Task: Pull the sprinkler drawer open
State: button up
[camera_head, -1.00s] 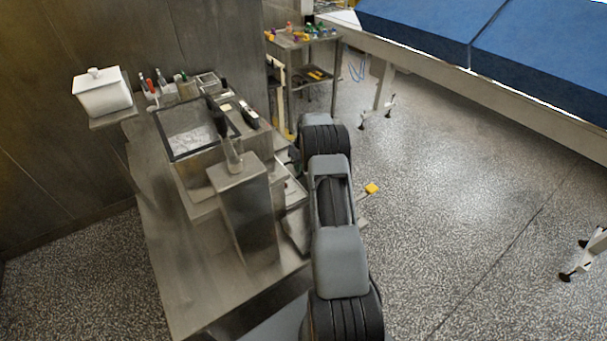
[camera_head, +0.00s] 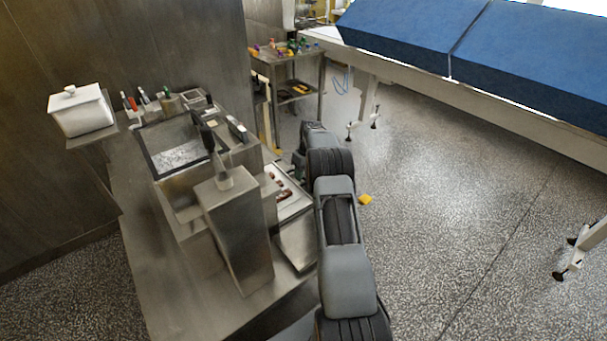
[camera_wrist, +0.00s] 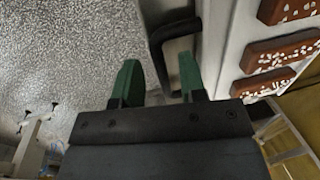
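A dark loop handle (camera_wrist: 158,58) sits on the pale front (camera_wrist: 215,45) of what looks like the drawer in the wrist view. My gripper (camera_wrist: 159,82) has two green fingertips spread apart, one on each side of the handle's long bar. There is a gap between the bar and the fingertips as seen here. Brown bars with white sprinkles (camera_wrist: 282,52) lie just right of the front. In the head view, a pale tray (camera_head: 297,207) with brown pieces juts from the right side of the steel machine (camera_head: 235,235). My arm hides the handle there.
A trolley (camera_head: 290,58) with colourful items stands behind. A long table with blue covers (camera_head: 470,45) runs along the upper right, on white legs. A small yellow object (camera_head: 365,199) shows beside my arm. The speckled floor to the right is clear.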

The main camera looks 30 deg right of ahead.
notch_tip(320, 180, up, 14)
jog(key=d, duration=0.2)
jog(key=shift+d+f, duration=0.2)
jog(key=shift+d, duration=0.05)
dwell(0.8)
